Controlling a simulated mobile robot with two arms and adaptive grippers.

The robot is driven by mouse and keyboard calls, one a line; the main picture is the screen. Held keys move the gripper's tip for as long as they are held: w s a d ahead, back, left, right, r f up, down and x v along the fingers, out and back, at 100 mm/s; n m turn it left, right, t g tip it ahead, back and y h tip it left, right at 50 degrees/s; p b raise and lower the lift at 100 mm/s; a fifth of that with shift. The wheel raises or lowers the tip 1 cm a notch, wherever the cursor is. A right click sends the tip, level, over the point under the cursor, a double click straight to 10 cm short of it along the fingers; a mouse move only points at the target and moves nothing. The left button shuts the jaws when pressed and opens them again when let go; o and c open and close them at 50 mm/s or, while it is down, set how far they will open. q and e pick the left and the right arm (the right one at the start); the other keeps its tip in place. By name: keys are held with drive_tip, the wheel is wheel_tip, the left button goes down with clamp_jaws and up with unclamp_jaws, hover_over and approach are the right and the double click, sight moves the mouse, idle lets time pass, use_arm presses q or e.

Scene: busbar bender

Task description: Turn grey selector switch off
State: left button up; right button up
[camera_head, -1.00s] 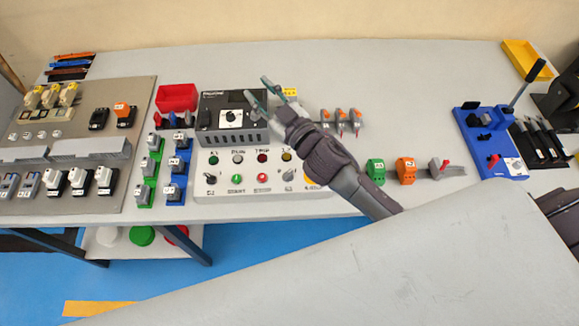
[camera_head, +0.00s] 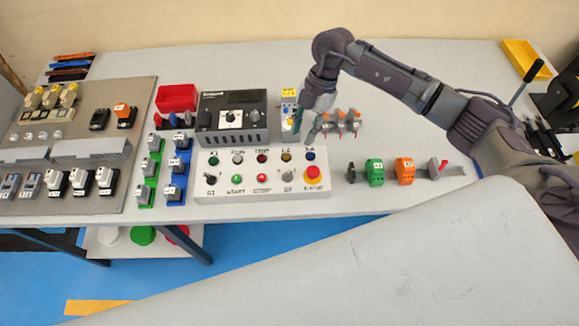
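The white control box (camera_head: 263,193) stands at the front of the table with lamps in its upper row and knobs and buttons in its lower row. The grey selector switch (camera_head: 289,171) is in the lower row, between the red push button (camera_head: 262,178) and the red emergency stop (camera_head: 313,173). Its exact pointing is too small to tell. My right gripper (camera_head: 306,129) hangs fingers down above and behind the box's right end, apart from the switch. Its fingers are spread with nothing between them. My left gripper is not in view.
A black selector (camera_head: 210,178) is at the box's left end. A black power unit (camera_head: 231,117) stands behind the box. Orange-and-grey clamps (camera_head: 340,122) are close to the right gripper. Green (camera_head: 375,172) and orange (camera_head: 404,170) blocks stand to the right.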

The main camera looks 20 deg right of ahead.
sight(288, 173)
drive_tip(key=p+x, duration=0.1)
drive_tip(key=x, duration=0.5)
drive_tip(key=p+x, duration=0.2)
drive_tip(key=x, duration=0.4)
drive_tip(key=shift+a, duration=0.25)
drive_tip(key=shift+s+a+f, duration=0.1)
drive_tip(key=shift+s+f, duration=0.05)
drive_tip(key=shift+f, duration=0.35)
clamp_jaws()
